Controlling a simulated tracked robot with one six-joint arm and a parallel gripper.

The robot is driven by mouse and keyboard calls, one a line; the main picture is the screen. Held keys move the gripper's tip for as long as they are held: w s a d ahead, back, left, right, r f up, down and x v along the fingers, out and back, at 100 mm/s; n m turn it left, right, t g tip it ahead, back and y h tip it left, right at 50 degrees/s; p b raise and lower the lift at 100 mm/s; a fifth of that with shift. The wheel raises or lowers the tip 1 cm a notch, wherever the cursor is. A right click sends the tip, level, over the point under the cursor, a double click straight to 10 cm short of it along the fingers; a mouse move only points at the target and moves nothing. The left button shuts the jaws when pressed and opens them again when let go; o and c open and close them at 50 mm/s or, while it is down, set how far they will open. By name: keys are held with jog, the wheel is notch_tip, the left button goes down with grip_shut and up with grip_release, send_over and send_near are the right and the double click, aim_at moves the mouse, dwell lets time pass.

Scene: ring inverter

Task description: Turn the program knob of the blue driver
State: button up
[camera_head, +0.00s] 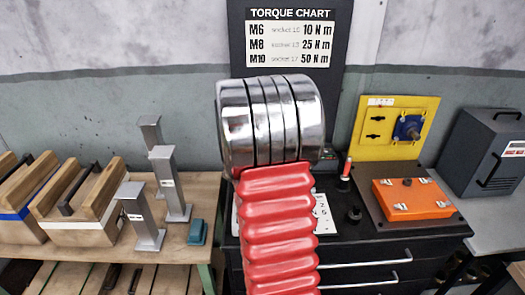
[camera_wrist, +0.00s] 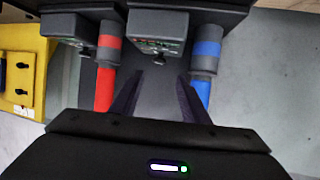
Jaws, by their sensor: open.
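In the wrist view, the blue driver (camera_wrist: 206,50) hangs at right, a grey body with a blue band and a blue lower part. Directly left of it is a dark box (camera_wrist: 158,24) with a greenish panel and a small dark knob (camera_wrist: 160,61) at its lower edge. My gripper (camera_wrist: 160,78) is open, its dark fingers spread on either side below this knob, with nothing seen between them. The right finger overlaps or lies close to the blue driver in the picture; contact cannot be told. In the head view my arm hides the gripper and the drivers.
A red driver (camera_wrist: 108,50) hangs left of the fingers, beside another box with a knob (camera_wrist: 88,52). In the head view, a yellow panel (camera_head: 382,149), an orange case (camera_head: 412,200) and a dark grey box (camera_head: 486,148) stand right; wooden crates (camera_head: 82,200) and grey posts (camera_head: 170,185) stand left.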

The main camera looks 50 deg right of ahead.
jog(key=v, duration=0.2)
jog(key=shift+s+a+r, duration=0.1)
jog(key=shift+s+a, duration=0.05)
jog(key=shift+a, duration=0.25)
dwell(0.4)
jog(key=w+a+r+n+t+y, duration=0.1)
jog(key=a+r+n+y, duration=0.15)
jog(key=a, duration=0.75)
jog(key=w+a+r+n+t+y, duration=0.2)
jog(key=a+r+y, duration=0.15)
jog(key=a, duration=0.65)
jog(key=w+a+r+n+t+y, duration=0.1)
jog(key=a+r+n+y, duration=0.15)
jog(key=a, duration=0.75)
jog(key=s+a+n+g+y, duration=0.1)
jog(key=s+a+n+g, duration=0.1)
jog(key=s+a, duration=0.6)
jog(key=s+a+n+g+y, duration=0.2)
jog(key=s+a, duration=0.5)
jog(key=s, duration=0.5)
jog(key=shift+s+a+f+n, duration=0.25)
jog(key=shift+s+a+n, duration=0.15)
jog(key=shift+n, duration=0.4)
